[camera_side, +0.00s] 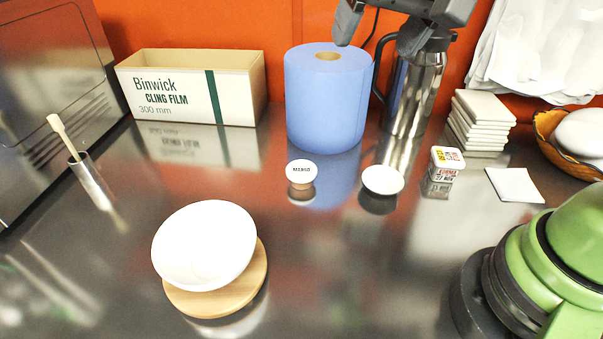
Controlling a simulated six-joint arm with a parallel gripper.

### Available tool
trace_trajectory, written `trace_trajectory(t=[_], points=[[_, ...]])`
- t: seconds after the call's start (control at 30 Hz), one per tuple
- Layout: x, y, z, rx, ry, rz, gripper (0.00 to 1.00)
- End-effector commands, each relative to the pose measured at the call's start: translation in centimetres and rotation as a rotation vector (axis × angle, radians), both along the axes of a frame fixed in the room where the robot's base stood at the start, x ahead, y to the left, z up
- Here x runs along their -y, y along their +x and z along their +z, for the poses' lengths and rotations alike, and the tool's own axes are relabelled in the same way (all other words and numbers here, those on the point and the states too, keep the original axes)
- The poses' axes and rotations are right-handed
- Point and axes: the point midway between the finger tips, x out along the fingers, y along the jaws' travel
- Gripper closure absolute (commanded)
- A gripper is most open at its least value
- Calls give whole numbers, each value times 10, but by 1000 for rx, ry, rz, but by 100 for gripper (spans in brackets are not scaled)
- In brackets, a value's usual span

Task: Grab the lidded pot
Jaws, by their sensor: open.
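A small round pot (302,168) with a flat white lid and dark lettering stands on the steel counter (340,260), in front of the blue paper roll. It looks most like the lidded pot.
A small white dish (382,179) sits between pot and tub. The blue roll (326,100) and steel flask (413,90) stand behind. A white bowl (205,245) tilts on a wooden board (253,285). A cling film box (185,98) is back left. The front middle is clear.

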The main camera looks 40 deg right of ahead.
Motion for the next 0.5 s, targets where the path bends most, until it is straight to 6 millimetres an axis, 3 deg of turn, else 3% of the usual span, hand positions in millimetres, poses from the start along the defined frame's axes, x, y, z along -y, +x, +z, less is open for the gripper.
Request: trace_trajectory(t=[0.03, 0.2, 0.4, 0.5], points=[[-4, 17, -15, -37, -12, -1, 11], [-17, 65, -70, -127, -56, -8, 11], [-31, 97, -139, -208, -105, -14, 11], [-34, 103, -163, -231, -122, -16, 11]])
